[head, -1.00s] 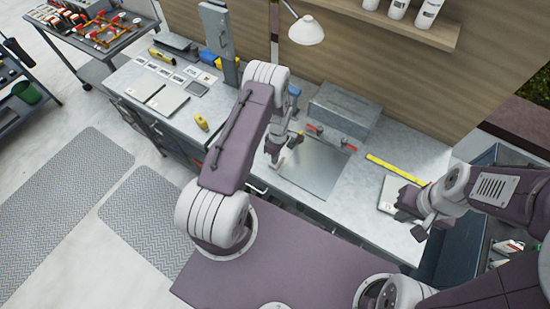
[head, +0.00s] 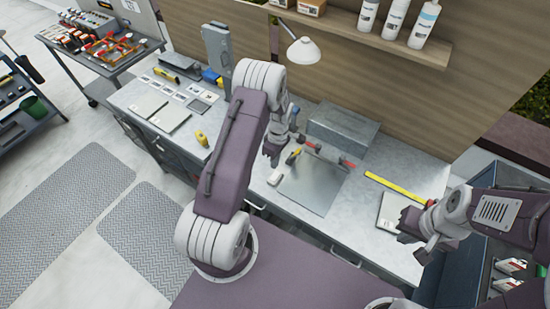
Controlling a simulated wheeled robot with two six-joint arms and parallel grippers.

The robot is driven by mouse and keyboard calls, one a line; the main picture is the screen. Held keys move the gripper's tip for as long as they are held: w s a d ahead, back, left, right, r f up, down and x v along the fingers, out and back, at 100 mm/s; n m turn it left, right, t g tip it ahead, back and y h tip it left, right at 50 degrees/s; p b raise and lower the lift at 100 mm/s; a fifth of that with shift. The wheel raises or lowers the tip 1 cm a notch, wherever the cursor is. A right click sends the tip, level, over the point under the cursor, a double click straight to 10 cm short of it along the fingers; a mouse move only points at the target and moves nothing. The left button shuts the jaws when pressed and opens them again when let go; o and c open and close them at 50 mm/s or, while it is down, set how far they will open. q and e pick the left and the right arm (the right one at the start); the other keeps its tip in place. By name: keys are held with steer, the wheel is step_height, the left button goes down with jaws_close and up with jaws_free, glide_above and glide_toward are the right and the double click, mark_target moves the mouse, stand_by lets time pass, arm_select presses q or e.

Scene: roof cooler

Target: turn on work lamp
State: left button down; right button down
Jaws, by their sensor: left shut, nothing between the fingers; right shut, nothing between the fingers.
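The work lamp (head: 303,50) has a white shade on a thin arm and hangs over the back of the workbench. I cannot tell from the shade whether it is lit, and no switch is clear to see. My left gripper (head: 272,158) is shut and empty, above the bench by the left edge of the metal plate, below and to the left of the lamp and apart from it. My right gripper (head: 424,250) is shut and empty over the bench's front right part, near a pale notebook (head: 392,212).
On the bench (head: 330,232) are a metal plate (head: 312,184), a grey box (head: 342,125), red-handled tools, a yellow ruler (head: 394,188) and a yellow device (head: 202,138). A shelf (head: 400,45) with white bottles hangs above. A tool cart (head: 95,60) stands at the far left.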

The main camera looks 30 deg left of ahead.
arm_select(q)
steer(key=r, duration=0.3)
steer(key=r+b, duration=0.1)
steer(key=r, duration=0.1)
steer(key=shift+s+a, duration=0.2)
steer(key=shift+s, duration=0.05)
steer(key=shift+a+f, duration=0.15)
steer(key=shift+f, duration=0.05)
